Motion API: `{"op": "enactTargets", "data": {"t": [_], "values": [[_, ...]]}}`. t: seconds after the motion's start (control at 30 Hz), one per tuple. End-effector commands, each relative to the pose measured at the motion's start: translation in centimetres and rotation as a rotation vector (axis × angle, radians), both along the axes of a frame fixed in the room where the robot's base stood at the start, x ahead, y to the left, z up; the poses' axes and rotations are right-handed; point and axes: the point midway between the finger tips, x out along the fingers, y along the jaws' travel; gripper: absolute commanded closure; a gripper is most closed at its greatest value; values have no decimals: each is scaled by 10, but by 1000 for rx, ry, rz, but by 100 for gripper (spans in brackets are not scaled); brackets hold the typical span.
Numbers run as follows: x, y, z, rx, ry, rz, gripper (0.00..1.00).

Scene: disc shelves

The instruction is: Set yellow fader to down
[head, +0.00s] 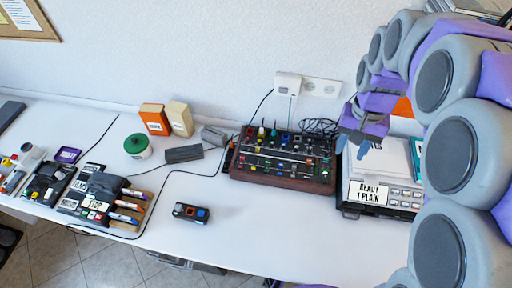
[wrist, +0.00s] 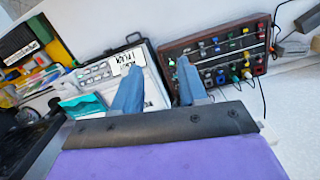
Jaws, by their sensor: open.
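A dark control panel with a reddish-brown case (head: 285,180) lies on the white table against the wall. It carries several small coloured knobs, sliders and plugs. It also shows tilted in the wrist view (wrist: 168,46), beyond my fingers. Small yellow spots show on the panel in both views, but I cannot tell which is the yellow fader or its position. My gripper (head: 353,147) is open and empty, right of the panel and above the grey device. In the wrist view its two blue fingers (wrist: 158,92) stand apart, the right one overlapping the panel's near edge.
A grey device with a white label (head: 369,192) stands right of the panel. Black cables run from the panel's left side across the table. A small black box (head: 190,212), dark blocks (head: 184,154) and a green-lidded tub (head: 138,145) lie left. The table front of the panel is clear.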

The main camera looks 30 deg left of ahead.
Motion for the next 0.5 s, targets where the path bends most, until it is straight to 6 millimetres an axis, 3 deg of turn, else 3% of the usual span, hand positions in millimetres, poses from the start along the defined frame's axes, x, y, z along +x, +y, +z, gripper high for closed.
{"op": "enactTargets", "data": {"t": [0.2, 0.5], "values": [[51, 67, -29, 4, -18, 45, 57], [94, 171, -81, 11, -43, 100, 57]]}}
